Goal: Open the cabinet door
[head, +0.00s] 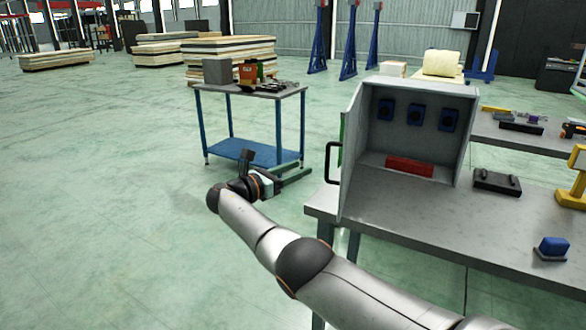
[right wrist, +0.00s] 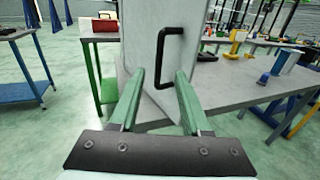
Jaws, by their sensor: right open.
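The grey cabinet (head: 462,100) stands on a metal workbench in the head view. Its door (head: 352,150) is swung open to the left, so the inside shows. The door's black bar handle (head: 331,163) sticks out on the outer face. My right gripper (head: 247,163) is left of the handle, apart from it. In the right wrist view, its two green fingers (right wrist: 160,72) are spread and empty. The door (right wrist: 145,40) and its handle (right wrist: 170,57) show beyond the fingertips. My left gripper is not in view.
The cabinet holds blue items (head: 416,115) and a red box (head: 409,167). The workbench (head: 400,208) also bears a black case (head: 497,183) and a blue block (head: 552,246). A blue-legged cart (head: 250,152) stands behind my right gripper.

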